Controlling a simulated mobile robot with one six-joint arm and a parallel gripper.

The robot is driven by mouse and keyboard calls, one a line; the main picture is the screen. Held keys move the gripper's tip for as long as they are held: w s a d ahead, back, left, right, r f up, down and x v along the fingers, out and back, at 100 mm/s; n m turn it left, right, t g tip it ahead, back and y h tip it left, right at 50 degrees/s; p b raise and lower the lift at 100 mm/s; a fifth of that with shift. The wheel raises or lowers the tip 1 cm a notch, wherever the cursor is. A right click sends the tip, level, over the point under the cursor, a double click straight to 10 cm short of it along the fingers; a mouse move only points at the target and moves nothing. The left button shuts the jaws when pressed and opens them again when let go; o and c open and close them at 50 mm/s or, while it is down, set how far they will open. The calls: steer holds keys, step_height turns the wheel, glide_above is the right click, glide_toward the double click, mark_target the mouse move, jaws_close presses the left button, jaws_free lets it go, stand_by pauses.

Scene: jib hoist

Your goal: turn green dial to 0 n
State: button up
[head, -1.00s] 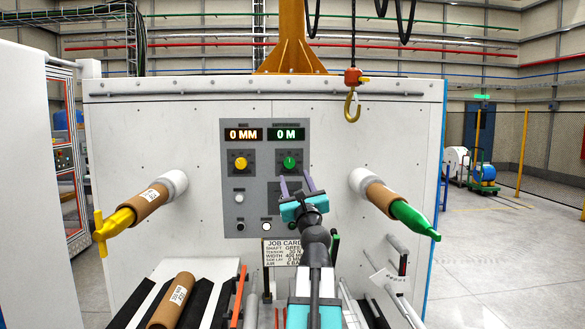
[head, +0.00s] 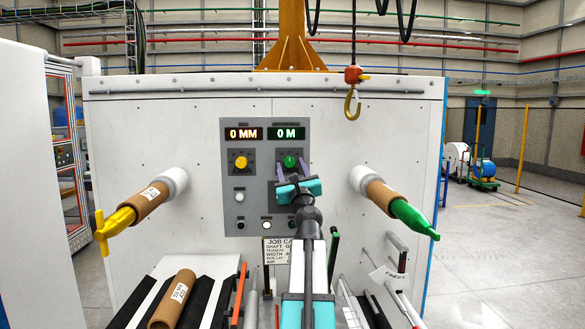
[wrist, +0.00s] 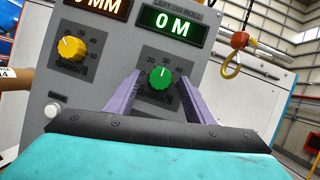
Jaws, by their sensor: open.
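The green dial (head: 290,161) is on the grey control panel, below the green display (head: 286,134) that reads 0 M. In the wrist view the green dial (wrist: 160,77) has its white pointer mark roughly upward, between scale numbers too small to read surely. My gripper (head: 293,171) is in front of the panel at the dial, its purple fingers open. In the wrist view my gripper (wrist: 160,80) has one finger on each side of the dial, with visible gaps. I cannot tell whether the fingertips reach the dial's depth.
A yellow dial (head: 240,162) sits left of the green one, under an orange display (head: 243,134) reading 0 MM. Shafts with cardboard cores, yellow-ended (head: 100,232) and green-ended (head: 414,220), stick out on either side. A hook (head: 352,103) hangs at upper right. A job card (head: 276,250) is partly hidden by my arm.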

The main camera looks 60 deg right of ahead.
steer(key=shift+c, duration=0.3)
steer(key=c, duration=1)
steer(key=shift+o, duration=0.2)
steer(key=shift+s+d+r, duration=0.1)
steer(key=shift+r, duration=0.05)
steer(key=shift+f, duration=0.2)
steer(key=shift+n, duration=0.3)
